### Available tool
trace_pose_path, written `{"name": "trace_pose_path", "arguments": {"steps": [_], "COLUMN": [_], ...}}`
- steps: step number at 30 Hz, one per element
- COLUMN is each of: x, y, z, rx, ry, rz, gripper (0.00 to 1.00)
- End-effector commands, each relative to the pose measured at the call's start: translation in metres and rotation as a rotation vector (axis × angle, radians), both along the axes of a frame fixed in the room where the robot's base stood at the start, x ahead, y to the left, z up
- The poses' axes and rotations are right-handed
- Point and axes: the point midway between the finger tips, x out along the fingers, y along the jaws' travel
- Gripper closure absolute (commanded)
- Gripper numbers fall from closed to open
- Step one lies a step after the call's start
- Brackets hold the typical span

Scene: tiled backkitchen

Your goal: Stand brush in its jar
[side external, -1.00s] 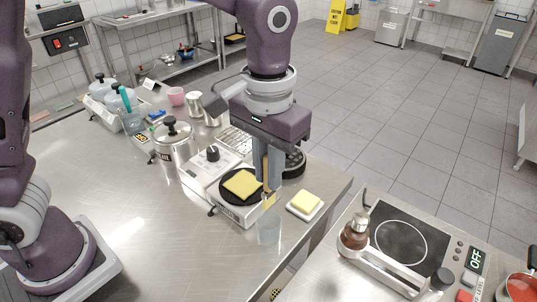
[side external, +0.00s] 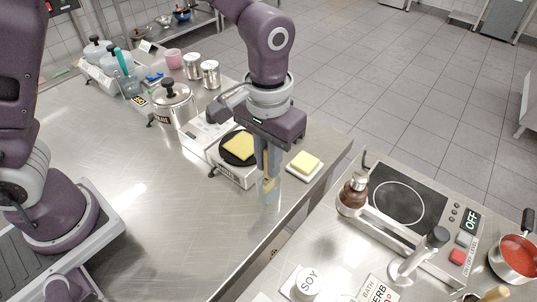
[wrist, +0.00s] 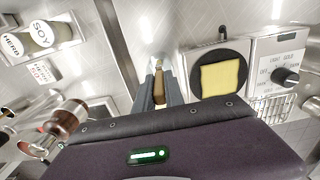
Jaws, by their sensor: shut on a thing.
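My gripper (side external: 267,170) points down and is shut on the brush (wrist: 158,82), a slim tan-brown tool held upright between the fingers.
Open table lies left of the jar.

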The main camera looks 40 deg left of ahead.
Motion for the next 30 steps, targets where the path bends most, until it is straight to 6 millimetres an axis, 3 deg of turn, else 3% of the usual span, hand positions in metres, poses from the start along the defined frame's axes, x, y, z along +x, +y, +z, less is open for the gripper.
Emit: {"name": "trace_pose_path", "arguments": {"steps": [3,4,8,17,25,30], "x": [0.000,0.000,0.000,0.000,0.001,0.000], "y": [0.000,0.000,0.000,0.000,-0.001,0.000], "z": [0.000,0.000,0.000,0.003,0.054,0.071], "rx": [0.000,0.000,0.000,-0.001,-0.003,-0.001], "ry": [0.000,0.000,0.000,-0.001,-0.005,-0.002], "rz": [0.000,0.000,0.000,0.000,0.000,-0.001], "gripper": [1.00,0.84,0.61,0.61,0.61,0.61]}}
